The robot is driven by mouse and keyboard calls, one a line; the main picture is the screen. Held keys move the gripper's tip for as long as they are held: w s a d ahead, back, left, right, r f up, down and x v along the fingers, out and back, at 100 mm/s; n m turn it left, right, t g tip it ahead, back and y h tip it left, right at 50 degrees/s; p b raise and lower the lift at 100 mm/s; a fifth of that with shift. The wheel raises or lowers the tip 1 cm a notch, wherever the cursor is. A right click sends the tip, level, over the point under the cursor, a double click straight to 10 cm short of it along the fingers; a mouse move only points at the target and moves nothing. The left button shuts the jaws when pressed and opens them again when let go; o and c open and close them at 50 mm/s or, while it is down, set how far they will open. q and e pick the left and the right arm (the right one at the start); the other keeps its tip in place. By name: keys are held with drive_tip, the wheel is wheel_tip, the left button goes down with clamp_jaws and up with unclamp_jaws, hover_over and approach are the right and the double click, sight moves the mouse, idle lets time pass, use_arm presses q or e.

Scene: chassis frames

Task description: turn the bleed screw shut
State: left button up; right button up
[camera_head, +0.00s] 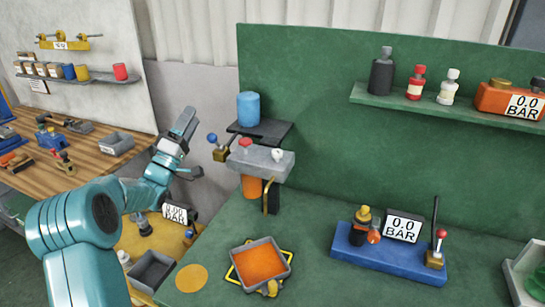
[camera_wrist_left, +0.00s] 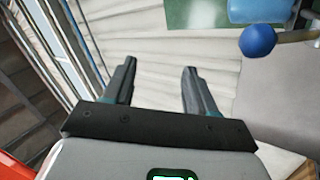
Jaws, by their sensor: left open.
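A grey block (camera_head: 262,158) is mounted at the left end of the green bench's back panel. A brass fitting (camera_head: 221,154) with a blue ball-ended lever (camera_head: 212,138) stands at its left end. A red knob (camera_head: 245,143) and a small white knob (camera_head: 277,154) are on the block. I cannot tell which of these is the bleed screw. My left gripper (camera_head: 194,142) is open and empty, left of the blue ball and apart from it. In the left wrist view the blue ball (camera_wrist_left: 257,40) lies right of the spread fingers (camera_wrist_left: 160,68). My right gripper is not in view.
A blue cylinder (camera_head: 248,108) stands on a dark shelf above the block. An orange-filled tray (camera_head: 237,266) sits on the bench below. A blue base (camera_head: 388,261) with a gauge (camera_head: 404,226) and upright lever is at right. The bench between them is clear.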

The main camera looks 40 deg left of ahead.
use_arm(q)
drive_tip(key=a+n+g+y+b, duration=0.15)
drive_tip(key=n+g+y, duration=0.25)
drive_tip(key=n+y, duration=0.95)
drive_tip(key=n+g+h+b, duration=0.4)
drive_tip(key=n+g+b, duration=0.45)
drive_tip(key=n, duration=0.85)
approach(278, 154)
drive_tip(key=shift+t, duration=0.35)
drive_tip(key=p+x, duration=0.4)
drive_tip(key=x, duration=0.5)
drive_tip(key=shift+s+f+p, duration=0.15)
drive_tip(key=shift+p, duration=0.2)
drive_tip(key=shift+w+a, duration=0.4)
drive_tip(key=shift+f, duration=0.1)
